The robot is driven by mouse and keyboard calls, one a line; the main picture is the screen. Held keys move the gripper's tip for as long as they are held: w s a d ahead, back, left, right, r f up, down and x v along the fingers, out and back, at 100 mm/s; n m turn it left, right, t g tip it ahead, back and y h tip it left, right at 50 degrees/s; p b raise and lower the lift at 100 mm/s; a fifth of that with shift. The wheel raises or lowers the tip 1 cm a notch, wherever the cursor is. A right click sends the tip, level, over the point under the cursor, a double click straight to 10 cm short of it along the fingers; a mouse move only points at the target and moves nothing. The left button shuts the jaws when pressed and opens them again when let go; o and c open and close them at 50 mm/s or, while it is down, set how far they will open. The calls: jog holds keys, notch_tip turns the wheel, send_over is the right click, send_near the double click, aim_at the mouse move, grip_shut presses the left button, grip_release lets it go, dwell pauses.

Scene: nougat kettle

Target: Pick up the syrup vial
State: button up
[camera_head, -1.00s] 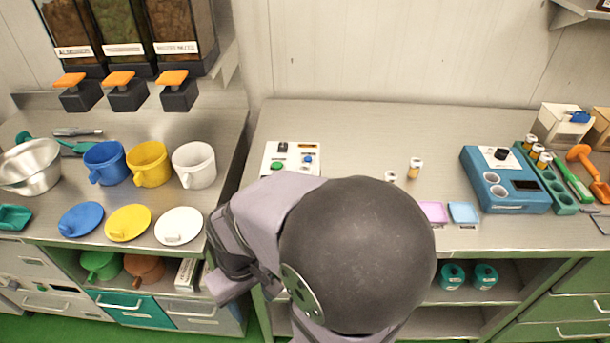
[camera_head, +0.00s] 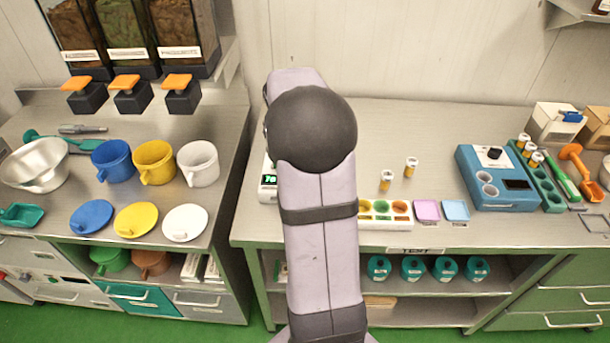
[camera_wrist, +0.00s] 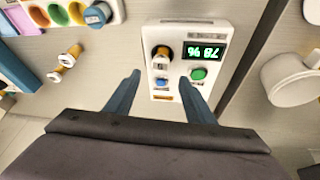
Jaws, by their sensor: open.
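Two small amber vials with white caps stand on the bench in the head view, a nearer one (camera_head: 387,180) and a farther one (camera_head: 411,167). They also show at the left of the wrist view, one (camera_wrist: 70,55) beside the other (camera_wrist: 57,76). An amber, dark-ringed piece (camera_wrist: 162,55), possibly another vial, sits on the white display device (camera_wrist: 166,22). More vials (camera_head: 525,143) stand in a teal rack. I cannot tell which is the syrup vial. My gripper (camera_wrist: 159,76) is open and empty over the device; my arm hides it in the head view.
A white tray with coloured wells (camera_head: 384,222) lies by the vials, with pink (camera_head: 427,210) and blue (camera_head: 456,210) squares to its right. A blue device (camera_head: 497,190) stands farther right. Cups and lids fill the left bench. The bench behind the vials is clear.

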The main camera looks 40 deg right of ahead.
jog(key=shift+m, duration=1)
jog(key=shift+f, duration=0.15)
jog(key=shift+p+x, duration=0.45)
jog(key=shift+x, duration=0.55)
jog(key=shift+f+p, duration=0.55)
jog(key=shift+f, duration=0.05)
jog(key=shift+p+x, duration=0.75)
jog(key=shift+x, duration=1.3)
jog(key=shift+s+a, duration=0.1)
jog(key=c, duration=1.2)
jog(key=shift+c, duration=0.2)
